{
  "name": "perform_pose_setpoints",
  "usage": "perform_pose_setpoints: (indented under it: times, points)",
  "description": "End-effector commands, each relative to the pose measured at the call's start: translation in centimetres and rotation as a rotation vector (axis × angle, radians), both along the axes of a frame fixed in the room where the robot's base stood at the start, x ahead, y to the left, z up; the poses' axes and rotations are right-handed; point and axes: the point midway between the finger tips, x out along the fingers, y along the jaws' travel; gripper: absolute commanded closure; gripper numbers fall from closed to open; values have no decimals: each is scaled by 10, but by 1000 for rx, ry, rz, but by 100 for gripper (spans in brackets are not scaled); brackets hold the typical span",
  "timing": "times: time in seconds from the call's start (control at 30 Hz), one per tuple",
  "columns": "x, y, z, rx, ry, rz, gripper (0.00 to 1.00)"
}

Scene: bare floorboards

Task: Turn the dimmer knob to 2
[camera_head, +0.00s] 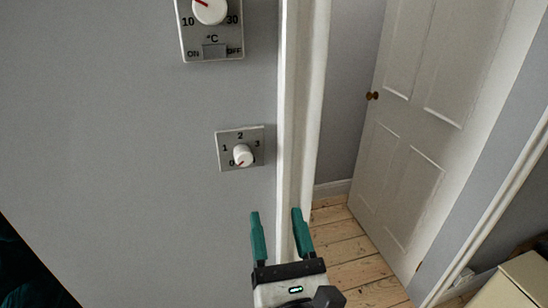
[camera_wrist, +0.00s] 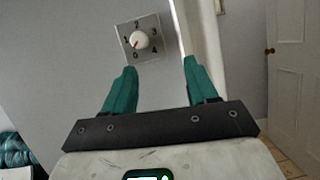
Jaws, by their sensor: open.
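The dimmer knob (camera_head: 243,155) is a small white round knob on a square grey plate (camera_head: 229,134) marked 0 to 4, fixed to the grey wall. Its red mark points down and left, toward the 0. In the wrist view the knob (camera_wrist: 140,40) and its plate (camera_wrist: 150,22) show beyond my fingertips, left of the middle of the gap. My gripper (camera_head: 276,212) has teal fingers, spread apart and empty. In the head view it is below and right of the knob, not touching it. The gripper also shows in the wrist view (camera_wrist: 160,65).
A larger thermostat plate (camera_head: 191,40) with a white knob (camera_head: 210,10) and an ON/OFF switch (camera_head: 214,51) is on the wall above. A white door frame (camera_head: 288,130) runs just right of the dimmer. Beyond it are floorboards (camera_head: 345,250) and a white door (camera_head: 415,120).

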Motion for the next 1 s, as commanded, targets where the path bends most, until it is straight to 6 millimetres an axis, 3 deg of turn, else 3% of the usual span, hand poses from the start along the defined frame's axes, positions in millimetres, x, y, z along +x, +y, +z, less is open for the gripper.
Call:
perform_pose_setpoints:
  times: [0.03, 0.17, 0.7, 1.0]
  points:
    - [-2, 13, 4, -59, -25, 16, 42]
    - [-2, 29, 9, -133, -53, 31, 42]
    - [74, 51, 42, -132, -54, 29, 42]
    - [90, 56, 47, -131, -53, 29, 42]
